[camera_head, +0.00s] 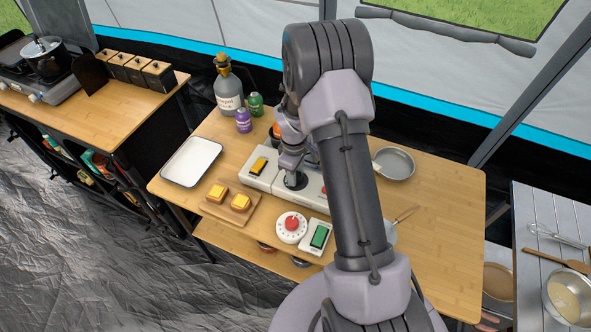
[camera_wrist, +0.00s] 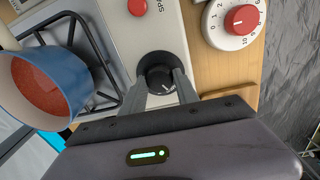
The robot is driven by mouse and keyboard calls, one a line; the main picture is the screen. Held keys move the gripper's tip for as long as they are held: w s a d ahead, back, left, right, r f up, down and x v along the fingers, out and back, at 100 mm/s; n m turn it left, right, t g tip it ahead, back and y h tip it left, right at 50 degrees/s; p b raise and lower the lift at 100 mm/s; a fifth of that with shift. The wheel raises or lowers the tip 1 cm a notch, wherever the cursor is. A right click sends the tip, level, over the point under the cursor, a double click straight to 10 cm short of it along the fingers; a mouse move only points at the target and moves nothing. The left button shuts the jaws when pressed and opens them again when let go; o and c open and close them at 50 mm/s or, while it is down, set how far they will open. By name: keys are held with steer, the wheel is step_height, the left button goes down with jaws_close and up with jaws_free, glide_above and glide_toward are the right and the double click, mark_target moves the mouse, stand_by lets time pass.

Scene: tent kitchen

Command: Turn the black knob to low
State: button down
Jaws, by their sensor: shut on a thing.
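The black knob (camera_wrist: 160,79) sits on the front panel of a white appliance (camera_wrist: 124,33). In the wrist view its round top with a white pointer mark shows between my fingertips. My gripper (camera_wrist: 160,84) has one finger on each side of the knob and is shut on it. The knob's setting cannot be read, as any labels near it are hidden or too small. In the head view the knob (camera_head: 294,182) shows as a dark disc below my gripper (camera_head: 293,166), partly covered by it.
A red-and-white timer dial (camera_head: 291,227) and a green-switch box (camera_head: 316,237) stand in front. A board (camera_head: 217,213) with yellow blocks lies left, near a white tray (camera_head: 191,160). A pan (camera_head: 394,163) lies right.

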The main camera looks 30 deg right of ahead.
steer(key=n+p, duration=0.2)
steer(key=n, duration=0.3)
steer(key=shift+n, duration=0.3)
stand_by(0.4)
steer(key=c, duration=0.9)
jaws_free()
steer(key=r+p, duration=0.1)
steer(key=r, duration=0.4)
steer(key=r+p, duration=0.1)
steer(key=r, duration=0.5)
steer(key=s+r+p, duration=0.1)
steer(key=r, duration=0.5)
steer(key=shift+a+r+p, duration=0.15)
steer(key=shift+r+p, duration=0.1)
steer(key=shift+p, duration=0.15)
